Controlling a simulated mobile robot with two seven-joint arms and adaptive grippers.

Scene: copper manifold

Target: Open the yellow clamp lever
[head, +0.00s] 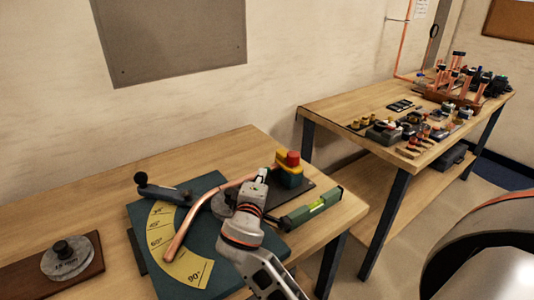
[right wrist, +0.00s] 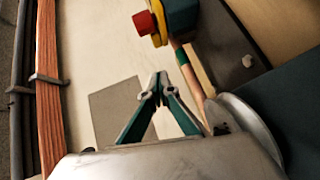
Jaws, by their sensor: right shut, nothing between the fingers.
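The clamp (head: 291,180) stands at the back right of the bending board, with a yellow part and a red knob (head: 292,157) on top. In the right wrist view the red knob (right wrist: 146,23) and yellow part (right wrist: 158,38) show at the top, beside a blue-green body. My right gripper (head: 262,174) is just left of the clamp, above the copper pipe. In the right wrist view its fingertips (right wrist: 159,80) are together and empty, apart from the clamp in the picture. My left gripper is not in view.
A bent copper pipe (head: 205,207) lies across the teal board (head: 143,219) with its yellow angle scale (head: 160,240). A dark lever (head: 163,191) is at the left. A green level (head: 312,209) lies right of my gripper. A second table (head: 345,105) holds tools and fittings.

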